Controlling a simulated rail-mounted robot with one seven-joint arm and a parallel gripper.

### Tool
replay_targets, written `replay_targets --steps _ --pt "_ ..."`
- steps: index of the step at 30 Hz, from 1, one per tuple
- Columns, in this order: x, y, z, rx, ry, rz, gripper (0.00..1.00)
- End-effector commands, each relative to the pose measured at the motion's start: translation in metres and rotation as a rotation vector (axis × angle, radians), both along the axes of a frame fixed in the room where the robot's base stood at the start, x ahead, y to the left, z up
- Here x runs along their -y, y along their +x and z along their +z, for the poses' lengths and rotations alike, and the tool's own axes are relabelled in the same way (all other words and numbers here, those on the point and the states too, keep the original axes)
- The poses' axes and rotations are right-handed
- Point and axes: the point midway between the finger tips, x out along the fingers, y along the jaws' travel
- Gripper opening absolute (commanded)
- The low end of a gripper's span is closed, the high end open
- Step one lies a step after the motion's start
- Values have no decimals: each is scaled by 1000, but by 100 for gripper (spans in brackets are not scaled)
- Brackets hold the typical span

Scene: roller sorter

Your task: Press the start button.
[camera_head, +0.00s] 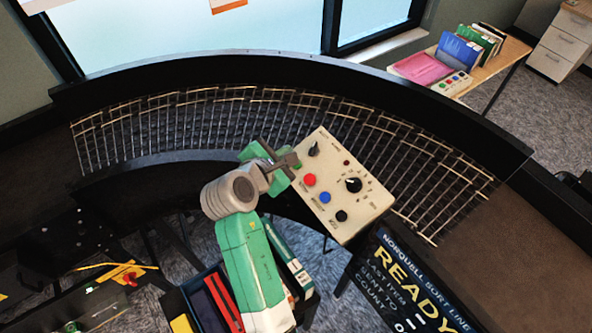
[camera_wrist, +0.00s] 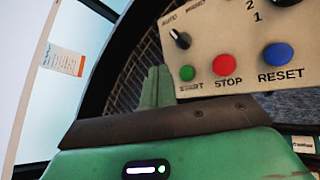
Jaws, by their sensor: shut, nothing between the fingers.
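The beige control panel (camera_head: 375,205) stands at the inner edge of the roller conveyor; it also shows in the wrist view (camera_wrist: 215,35). In the wrist view, the green button labelled START (camera_wrist: 187,73) is at the panel's lower left, left of the red STOP button (camera_wrist: 224,65) and the blue RESET button (camera_wrist: 278,57). My gripper (camera_head: 293,160) is shut and empty at the panel's left edge, largely covering the start button in the head view. In the wrist view its green fingers (camera_wrist: 157,75) are just left of the start button. Contact with it cannot be told.
The panel also carries a black selector (camera_head: 314,149), a larger black dial (camera_head: 353,184) and a black knob (camera_head: 341,215). The curved roller conveyor (camera_head: 200,120) runs behind the panel. A READY sign (camera_head: 410,285) is at lower right. Binders stand in a box below my arm.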

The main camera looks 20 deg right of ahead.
Motion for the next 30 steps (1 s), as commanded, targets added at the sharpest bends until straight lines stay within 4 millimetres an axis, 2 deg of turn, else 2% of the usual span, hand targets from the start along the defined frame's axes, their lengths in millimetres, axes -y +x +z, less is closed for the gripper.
replay_targets --steps 1,9,30 --pt "2 0 -14 1 1 -1 0" --pt "12 2 -34 0 0 0 0" --pt "13 2 -35 1 0 -1 0"
